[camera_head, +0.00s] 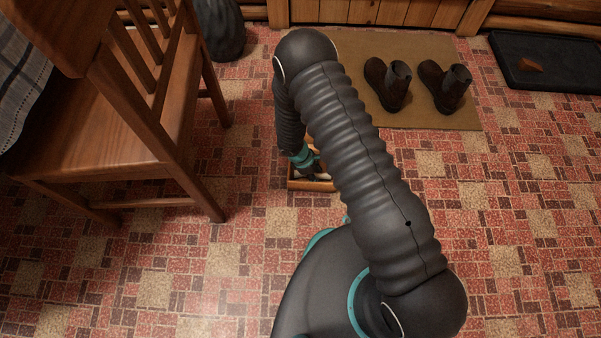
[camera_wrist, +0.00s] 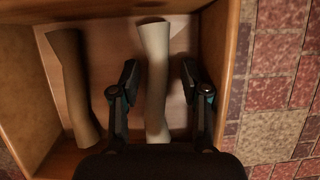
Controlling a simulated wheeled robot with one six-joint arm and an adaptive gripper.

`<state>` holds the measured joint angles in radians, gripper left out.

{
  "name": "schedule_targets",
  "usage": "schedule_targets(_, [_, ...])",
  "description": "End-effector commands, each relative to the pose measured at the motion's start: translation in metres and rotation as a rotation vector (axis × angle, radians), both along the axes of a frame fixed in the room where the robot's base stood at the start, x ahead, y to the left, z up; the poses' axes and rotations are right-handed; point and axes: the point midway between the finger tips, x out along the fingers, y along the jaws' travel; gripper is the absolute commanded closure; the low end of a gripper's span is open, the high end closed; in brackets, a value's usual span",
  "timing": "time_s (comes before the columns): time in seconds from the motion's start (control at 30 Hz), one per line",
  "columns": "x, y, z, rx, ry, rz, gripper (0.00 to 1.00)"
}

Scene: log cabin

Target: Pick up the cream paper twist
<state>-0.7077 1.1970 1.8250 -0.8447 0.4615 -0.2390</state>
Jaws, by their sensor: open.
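The cream paper twist (camera_wrist: 154,42) lies in a wooden box (camera_wrist: 24,82) on the floor, seen in the wrist view. It is long and pale, and its near end reaches down toward my gripper's palm. My gripper (camera_wrist: 159,78) is open, with one finger on each side of the twist. A second, darker tan twist (camera_wrist: 68,80) lies to the left, outside the fingers. In the head view my arm hides most of the box (camera_head: 297,184) and the twists cannot be told apart.
The box's right wall (camera_wrist: 237,60) stands close beside my right finger. In the head view a wooden chair (camera_head: 150,130) stands left of the box. Dark boots (camera_head: 392,85) stand on a tan mat (camera_head: 435,118) at the back right.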

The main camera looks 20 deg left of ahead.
Motion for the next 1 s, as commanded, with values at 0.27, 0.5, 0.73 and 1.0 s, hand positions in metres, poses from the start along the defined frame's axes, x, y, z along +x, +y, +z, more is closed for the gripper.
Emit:
schedule_targets(0.27, [-0.0001, -0.0001, -0.0029, 0.000, 0.000, 0.000, 0.54])
schedule_targets(0.5, [-0.0002, -0.0001, -0.0032, 0.000, 0.000, 0.000, 0.79])
schedule_targets(0.73, [-0.0006, -0.0003, -0.0036, 0.000, 0.001, 0.000, 0.86])
schedule_targets(1.0, [-0.0007, -0.0004, 0.0036, -0.001, 0.002, 0.000, 0.86])
